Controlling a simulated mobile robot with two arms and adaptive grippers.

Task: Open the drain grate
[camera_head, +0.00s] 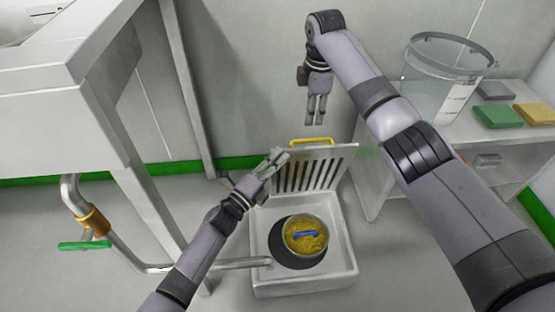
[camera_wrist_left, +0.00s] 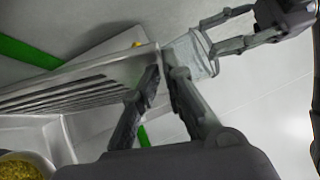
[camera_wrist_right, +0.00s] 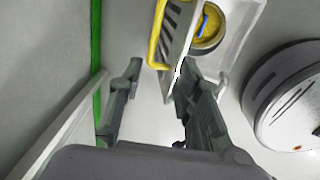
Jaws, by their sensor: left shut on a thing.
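The drain grate (camera_head: 306,173) stands tilted up at the back of the white drain basin (camera_head: 342,258), its slots showing and its yellow handle (camera_head: 311,142) on the top edge. My left gripper (camera_head: 279,158) is shut on the grate's upper left edge; the left wrist view shows the grate (camera_wrist_left: 85,85) between its fingers. My right gripper (camera_head: 316,118) hangs empty above and behind the grate. Its fingers are apart in the right wrist view (camera_wrist_right: 157,70), with the yellow handle (camera_wrist_right: 154,45) beyond them. The basin is uncovered; a round basket (camera_head: 304,244) with yellow contents and a blue handle sits inside.
A pipe (camera_head: 245,263) runs to the basin's left side, with a green-handled valve (camera_head: 84,245) farther left. A steel table leg (camera_head: 160,210) stands left of the basin. A shelf (camera_head: 370,198) with a clear bucket (camera_head: 440,85) is at right.

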